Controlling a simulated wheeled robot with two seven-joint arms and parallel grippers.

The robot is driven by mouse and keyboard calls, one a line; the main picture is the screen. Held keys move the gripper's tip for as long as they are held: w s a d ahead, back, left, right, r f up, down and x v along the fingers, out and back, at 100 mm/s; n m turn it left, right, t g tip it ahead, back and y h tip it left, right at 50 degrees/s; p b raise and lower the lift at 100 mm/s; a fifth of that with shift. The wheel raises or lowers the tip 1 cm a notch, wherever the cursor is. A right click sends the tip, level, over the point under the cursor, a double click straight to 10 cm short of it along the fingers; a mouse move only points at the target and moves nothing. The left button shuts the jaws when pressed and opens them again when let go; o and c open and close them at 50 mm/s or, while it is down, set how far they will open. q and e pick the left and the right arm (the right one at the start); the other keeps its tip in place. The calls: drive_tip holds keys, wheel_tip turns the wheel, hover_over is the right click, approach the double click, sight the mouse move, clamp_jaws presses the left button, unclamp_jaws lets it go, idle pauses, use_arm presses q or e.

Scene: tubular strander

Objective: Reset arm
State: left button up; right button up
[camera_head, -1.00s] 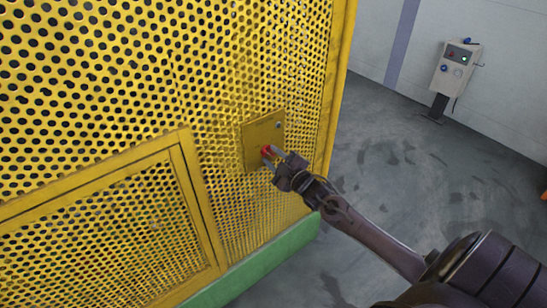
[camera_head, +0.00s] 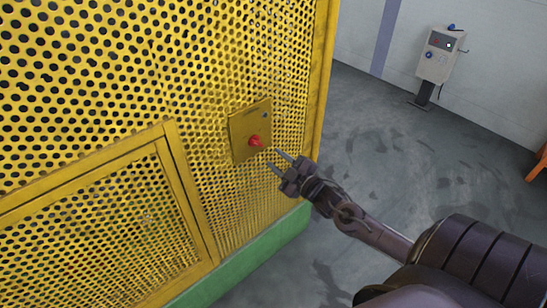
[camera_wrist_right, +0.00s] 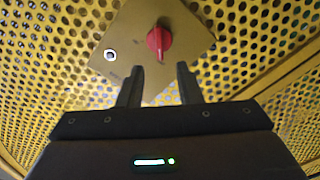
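My right gripper (camera_head: 279,163) is open and empty, a short way right of and below a red knob (camera_head: 255,142). The knob sits on a square yellow plate (camera_head: 243,128) fixed to the yellow perforated guard. In the right wrist view the red knob (camera_wrist_right: 159,41) is straight ahead, just beyond and between the two dark fingers (camera_wrist_right: 158,85), with a clear gap. The plate (camera_wrist_right: 120,22) also carries a small silver fitting (camera_wrist_right: 110,54). My left gripper is in neither view.
The yellow perforated guard (camera_head: 90,90) fills the left side, above a green base rail (camera_head: 245,262). A grey control box on a stand (camera_head: 437,58) is at the back right by the wall. An orange object (camera_head: 538,165) shows at the right edge. Grey floor lies open between.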

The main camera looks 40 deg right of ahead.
idle(0.5)
drive_tip(key=s+f+m+g+h, duration=0.3)
drive_tip(key=s+f, duration=0.4)
drive_tip(key=f, duration=0.8)
drive_tip(key=s+f+m+g, duration=0.2)
drive_tip(key=s+f+g, duration=0.35)
drive_tip(key=f, duration=0.95)
drive_tip(key=s+a+f+m+g, duration=0.1)
drive_tip(key=s+a+f, duration=0.4)
drive_tip(key=s, duration=0.5)
drive_tip(key=s+a+f+g+y, duration=0.1)
drive_tip(key=s+a+f+g, duration=0.3)
drive_tip(key=s+f, duration=0.4)
drive_tip(key=s+a+f+m+g, duration=0.1)
drive_tip(key=s+a+f+g, duration=0.2)
drive_tip(key=s, duration=0.9)
drive_tip(key=a+f, duration=0.3)
drive_tip(key=f, duration=0.1)
drive_tip(key=shift+s+a+m, duration=0.25)
drive_tip(key=shift+s+m, duration=0.05)
drive_tip(key=shift+s, duration=0.1)
drive_tip(key=shift+g, duration=0.25)
drive_tip(key=shift+c, duration=0.3)
